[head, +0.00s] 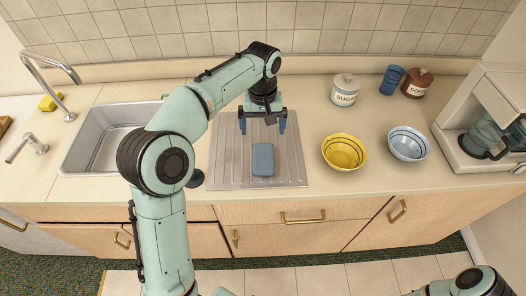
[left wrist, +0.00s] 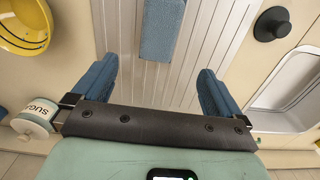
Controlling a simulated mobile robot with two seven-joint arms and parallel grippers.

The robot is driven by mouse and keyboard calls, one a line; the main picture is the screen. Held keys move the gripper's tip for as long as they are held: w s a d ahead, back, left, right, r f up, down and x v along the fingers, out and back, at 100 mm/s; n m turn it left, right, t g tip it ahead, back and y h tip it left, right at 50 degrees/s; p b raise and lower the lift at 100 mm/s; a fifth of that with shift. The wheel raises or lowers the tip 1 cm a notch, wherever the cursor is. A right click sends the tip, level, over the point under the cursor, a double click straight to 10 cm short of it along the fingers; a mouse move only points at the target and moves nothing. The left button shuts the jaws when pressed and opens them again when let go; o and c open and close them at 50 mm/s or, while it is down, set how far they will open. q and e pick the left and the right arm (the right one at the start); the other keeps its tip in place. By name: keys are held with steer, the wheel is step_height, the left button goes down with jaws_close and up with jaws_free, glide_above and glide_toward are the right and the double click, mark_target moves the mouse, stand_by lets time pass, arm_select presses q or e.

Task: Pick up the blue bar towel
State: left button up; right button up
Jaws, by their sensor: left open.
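The blue bar towel (head: 263,160) is a small folded blue block lying flat on the ribbed metal drainboard (head: 225,172). In the left wrist view the towel (left wrist: 160,30) shows at the top, centred between the fingers and cut by the frame edge. My left gripper (head: 262,124) is open and empty, with blue fingers pointing down. It is above the drainboard, on the wall side of the towel, and apart from it. In the left wrist view the left gripper's fingers (left wrist: 157,85) are wide apart with bare drainboard between them. My right gripper is out of view.
A sink (head: 100,140) lies left of the drainboard. A dark round knob-like thing (head: 195,179) is beside it, partly behind my arm. To the right are a yellow bowl (head: 344,152), a blue-white bowl (head: 408,144), a sugar jar (head: 345,90) and a coffee maker (head: 485,138).

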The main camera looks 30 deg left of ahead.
arm_select(q)
steer(key=b, duration=0.1)
glide_above(263, 156)
step_height(263, 156, down, 6)
steer(key=shift+s+a+f, duration=0.1)
steer(key=shift+f, duration=0.15)
steer(key=shift+f+b, duration=0.3)
steer(key=shift+f, duration=2.65)
steer(key=c, duration=1.1)
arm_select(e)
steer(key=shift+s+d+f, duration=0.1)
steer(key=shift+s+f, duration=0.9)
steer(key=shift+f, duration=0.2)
